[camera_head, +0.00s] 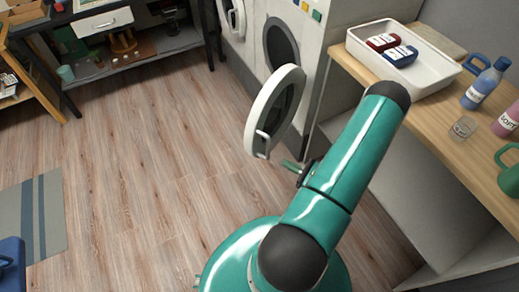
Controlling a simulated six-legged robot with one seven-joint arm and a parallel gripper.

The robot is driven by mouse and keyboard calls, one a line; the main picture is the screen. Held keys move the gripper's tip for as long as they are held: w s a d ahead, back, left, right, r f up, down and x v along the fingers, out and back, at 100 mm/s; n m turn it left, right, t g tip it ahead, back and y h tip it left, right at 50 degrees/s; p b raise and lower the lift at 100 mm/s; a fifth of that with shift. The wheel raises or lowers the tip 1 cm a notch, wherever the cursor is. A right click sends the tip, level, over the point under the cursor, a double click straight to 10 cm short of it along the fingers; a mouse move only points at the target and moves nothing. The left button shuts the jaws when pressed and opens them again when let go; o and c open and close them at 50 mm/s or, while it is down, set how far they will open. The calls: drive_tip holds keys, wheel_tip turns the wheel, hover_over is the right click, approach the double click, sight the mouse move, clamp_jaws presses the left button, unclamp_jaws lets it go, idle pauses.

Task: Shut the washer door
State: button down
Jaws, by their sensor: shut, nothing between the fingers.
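The washer (309,40) is a white front-loader at top centre, with its dark round opening (281,46) showing. Its round door (254,117), with a white rim and dark glass, stands open, swung out toward me. A pale handle (262,145) sits on the door's near edge. My gripper (290,165) shows as a small green tip just right of and below the door's lower edge. It is shut and empty. Most of the gripper is hidden behind my green arm. I cannot tell whether it touches the door.
A second round door (232,16) stands to the left. A wooden counter (440,112) on the right holds a white tray (418,78), bottles, a glass and a green mug. A dark shelf unit (140,60) stands back left. The wood floor (150,165) left of the door is clear.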

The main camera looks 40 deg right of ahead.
approach(253, 146)
drive_tip(key=shift+m+h, duration=0.3)
drive_tip(key=shift+m, duration=0.1)
drive_tip(key=x, duration=0.7)
drive_tip(key=shift+s+a+r, duration=0.1)
drive_tip(key=shift+a+r, duration=0.1)
drive_tip(key=shift+a, duration=0.1)
